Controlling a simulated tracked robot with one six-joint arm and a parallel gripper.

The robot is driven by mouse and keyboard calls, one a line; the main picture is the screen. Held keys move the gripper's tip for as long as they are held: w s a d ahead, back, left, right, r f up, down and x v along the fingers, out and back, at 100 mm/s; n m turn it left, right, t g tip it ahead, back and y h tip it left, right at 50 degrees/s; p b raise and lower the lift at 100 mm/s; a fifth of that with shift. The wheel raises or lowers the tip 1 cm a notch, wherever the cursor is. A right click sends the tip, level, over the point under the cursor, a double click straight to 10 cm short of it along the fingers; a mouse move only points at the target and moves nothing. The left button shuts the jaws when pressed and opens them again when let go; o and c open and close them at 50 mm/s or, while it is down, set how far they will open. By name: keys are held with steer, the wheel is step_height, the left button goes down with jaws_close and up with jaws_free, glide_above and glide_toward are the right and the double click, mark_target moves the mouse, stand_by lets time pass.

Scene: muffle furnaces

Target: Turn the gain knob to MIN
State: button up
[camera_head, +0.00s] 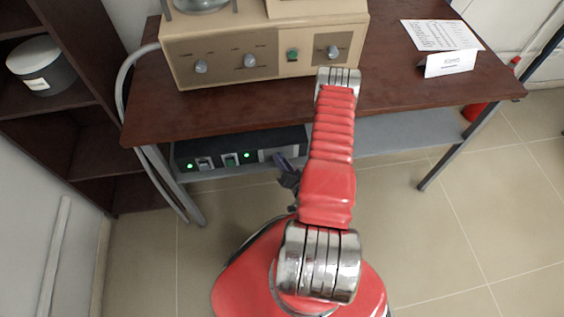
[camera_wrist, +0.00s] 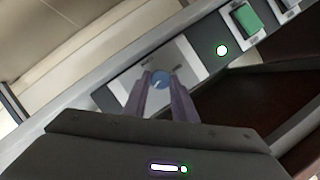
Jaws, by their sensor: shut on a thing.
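In the wrist view, a small round blue knob (camera_wrist: 160,78) with a pale pointer mark sits on a light panel of the lower control unit (camera_wrist: 88,100). My gripper (camera_wrist: 162,84) has one finger on each side of the knob and is shut on it. The panel's lettering is too small to read, so the knob's name and setting cannot be told. In the head view, my gripper (camera_head: 283,160) is at the front of the dark lower unit (camera_head: 240,146) under the table, and the knob is hidden.
The lower unit carries a green switch (camera_wrist: 246,18) and a lit green lamp (camera_wrist: 222,50). A beige instrument (camera_head: 262,45) with several knobs stands on the brown table (camera_head: 420,85) above. My red arm passes in front of the table edge. Tiled floor (camera_head: 440,215) is clear at right.

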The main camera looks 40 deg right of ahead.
steer(key=shift+w+a+f+n+g+h, duration=0.2)
steer(key=shift+n+g+h, duration=0.35)
steer(key=shift+n+h, duration=2.3)
steer(key=shift+w+a+f+n+g+h, duration=0.1)
steer(key=shift+a+f+n+g+h, duration=0.55)
steer(key=shift+n, duration=4.1)
steer(key=shift+w+d+r+n+g+h, duration=0.15)
steer(key=shift+n+g+h, duration=0.25)
steer(key=shift+n+h, duration=2.55)
steer(key=shift+n+y, duration=0.85)
steer(key=shift+n, duration=0.1)
steer(key=o, duration=1)
steer(key=shift+o, duration=0.2)
steer(key=shift+r, duration=0.1)
steer(key=shift+a, duration=0.15)
